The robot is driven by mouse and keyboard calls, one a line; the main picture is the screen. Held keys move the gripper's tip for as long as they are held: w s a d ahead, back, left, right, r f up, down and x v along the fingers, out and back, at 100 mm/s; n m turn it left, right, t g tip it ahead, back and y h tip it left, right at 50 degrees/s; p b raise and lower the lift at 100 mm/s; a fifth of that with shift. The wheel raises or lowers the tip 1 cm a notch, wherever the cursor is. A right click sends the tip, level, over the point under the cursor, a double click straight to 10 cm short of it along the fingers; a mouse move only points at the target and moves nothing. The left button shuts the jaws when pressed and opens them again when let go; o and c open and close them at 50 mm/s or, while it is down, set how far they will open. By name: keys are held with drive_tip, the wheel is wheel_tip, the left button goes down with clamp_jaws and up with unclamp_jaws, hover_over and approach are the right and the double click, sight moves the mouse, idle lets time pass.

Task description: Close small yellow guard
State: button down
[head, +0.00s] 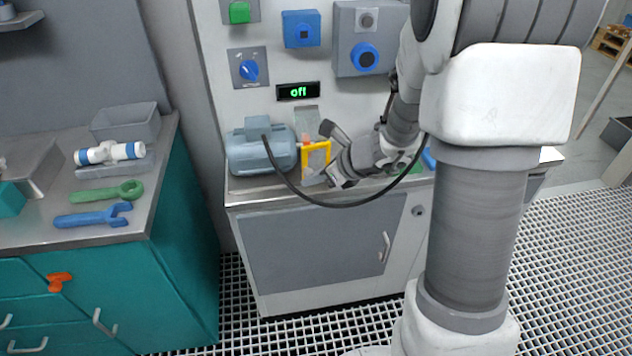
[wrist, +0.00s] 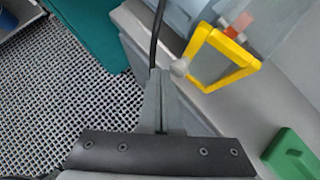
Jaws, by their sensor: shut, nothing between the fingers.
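The small yellow guard (head: 317,146) is a yellow frame standing on the grey bench, just right of the blue-grey motor (head: 262,153). In the wrist view the yellow frame (wrist: 233,79) shows at upper right, with a small round grey knob (wrist: 180,67) at its near left corner. My gripper (head: 340,182) is low in front of the guard, to its right. In the wrist view its shut fingers (wrist: 160,78) are empty, with the tips close beside the knob. I cannot tell whether they touch it. An orange-red part (wrist: 238,25) shows behind the frame.
A black cable (head: 335,205) loops in front of the bench. A display reading "off" (head: 298,91) and a blue rotary switch (head: 249,70) are on the panel above. A green block (wrist: 292,155) lies at the wrist view's lower right. A teal cabinet with tools stands left.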

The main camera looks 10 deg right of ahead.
drive_tip(key=shift+w+a, duration=0.55)
drive_tip(key=shift+s, duration=0.1)
idle(0.5)
